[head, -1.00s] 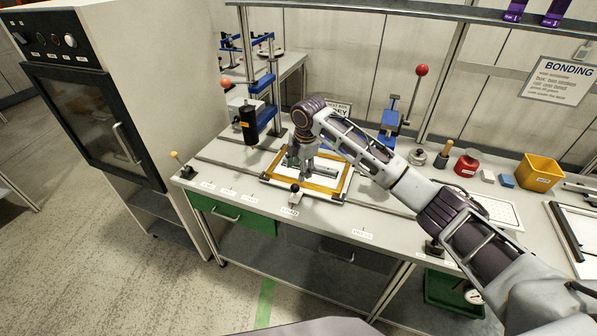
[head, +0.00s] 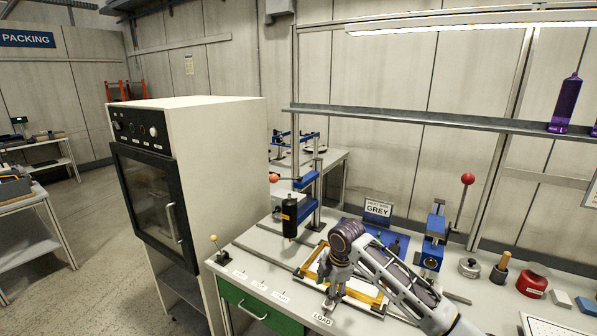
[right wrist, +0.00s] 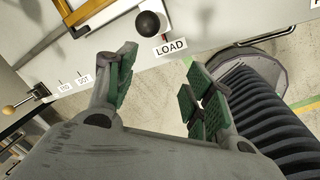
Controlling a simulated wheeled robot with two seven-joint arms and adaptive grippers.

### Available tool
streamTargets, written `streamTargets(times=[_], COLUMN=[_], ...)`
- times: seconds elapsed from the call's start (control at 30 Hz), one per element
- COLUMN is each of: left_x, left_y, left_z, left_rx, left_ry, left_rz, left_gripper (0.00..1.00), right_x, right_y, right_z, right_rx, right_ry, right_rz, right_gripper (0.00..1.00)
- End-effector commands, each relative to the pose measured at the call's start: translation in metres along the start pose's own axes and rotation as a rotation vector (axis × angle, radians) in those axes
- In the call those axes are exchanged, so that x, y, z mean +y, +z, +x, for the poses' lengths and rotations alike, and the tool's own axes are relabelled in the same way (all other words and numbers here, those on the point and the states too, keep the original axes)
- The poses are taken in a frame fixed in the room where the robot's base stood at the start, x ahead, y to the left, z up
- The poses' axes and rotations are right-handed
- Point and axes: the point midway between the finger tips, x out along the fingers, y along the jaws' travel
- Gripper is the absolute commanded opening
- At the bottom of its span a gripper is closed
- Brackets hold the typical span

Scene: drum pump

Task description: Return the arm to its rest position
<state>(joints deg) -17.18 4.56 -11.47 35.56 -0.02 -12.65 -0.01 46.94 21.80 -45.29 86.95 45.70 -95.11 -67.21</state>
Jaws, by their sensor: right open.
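My right arm (head: 395,280) reaches in from the lower right over the bench. My right gripper (head: 331,299) hangs at the front edge of the bench, near the LOAD label (head: 322,319). In the right wrist view the gripper (right wrist: 160,95) is open, its green-padded fingers apart with nothing between them. The LOAD label (right wrist: 171,46) and a dark round knob (right wrist: 150,24) lie just beyond the fingertips. A yellow frame (head: 312,263) lies on the bench behind the gripper, partly hidden by the arm. My left gripper is not in view.
A cabinet oven (head: 200,115) stands left of the bench. A black cylinder (head: 290,217) on a blue stand and a blue press (head: 433,240) with a red-knobbed lever (head: 467,179) rise behind the arm. A shelf (head: 420,117) runs above. A knobbed lever (head: 214,238) stands at the left front corner.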

Motion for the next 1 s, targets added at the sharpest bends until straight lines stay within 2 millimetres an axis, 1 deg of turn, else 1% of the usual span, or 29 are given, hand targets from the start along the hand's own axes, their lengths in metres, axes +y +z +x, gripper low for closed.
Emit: streamTargets(times=[0.03,0.2,0.5,0.8,1.0], left_x=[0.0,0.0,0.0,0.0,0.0], left_y=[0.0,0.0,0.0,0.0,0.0], left_z=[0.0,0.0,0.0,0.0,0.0], left_rx=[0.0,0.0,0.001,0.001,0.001], left_ry=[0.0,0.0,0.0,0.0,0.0], left_rz=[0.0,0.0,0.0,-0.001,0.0], left_gripper=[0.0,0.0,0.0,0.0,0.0], right_x=[-0.007,-0.026,-0.059,-0.093,-0.116], right_y=[-0.006,-0.024,-0.046,-0.061,-0.065], right_z=[0.006,0.02,0.038,0.05,0.055], right_rx=[0.01,0.037,0.08,0.117,0.136], right_ry=[0.001,0.012,0.03,0.046,0.057], right_rz=[0.017,0.089,0.236,0.403,0.526], right_gripper=[0.52,0.52,0.52,0.52,0.52])
